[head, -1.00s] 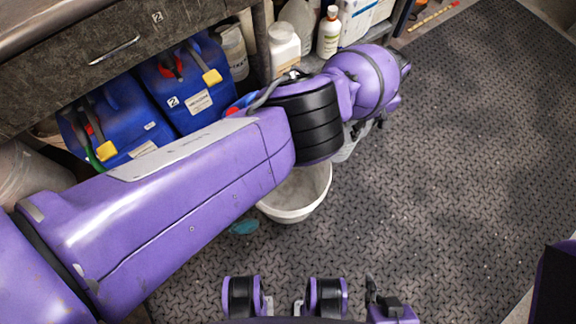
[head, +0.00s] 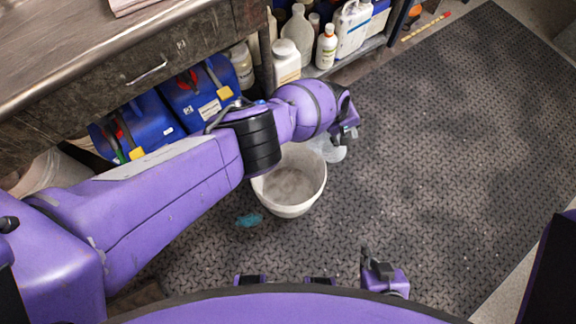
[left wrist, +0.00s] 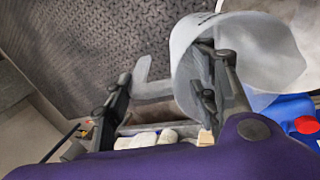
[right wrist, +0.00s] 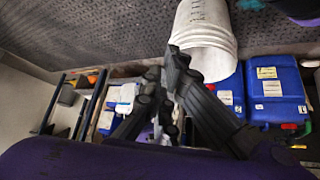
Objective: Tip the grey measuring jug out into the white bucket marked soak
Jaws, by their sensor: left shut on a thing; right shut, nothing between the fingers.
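The white bucket (head: 292,203) stands upright on the dark floor mat; any soak marking is not readable. It also shows in the left wrist view (left wrist: 275,60) and the right wrist view (right wrist: 205,22). My left gripper (head: 347,134) is shut on the grey measuring jug (head: 331,150), just beyond the bucket's upper right rim. The pale jug also shows in the left wrist view (left wrist: 190,62), overlapping the bucket in the picture. Its contents are hidden. My right gripper (head: 366,252) is shut and empty, low in the head view, apart from the bucket.
Blue canisters (head: 198,92) stand under the worn bench (head: 150,70). White bottles (head: 298,32) stand on a low shelf at the top. A teal object (head: 248,220) lies left of the bucket. The mat (head: 450,140) is clear to the right.

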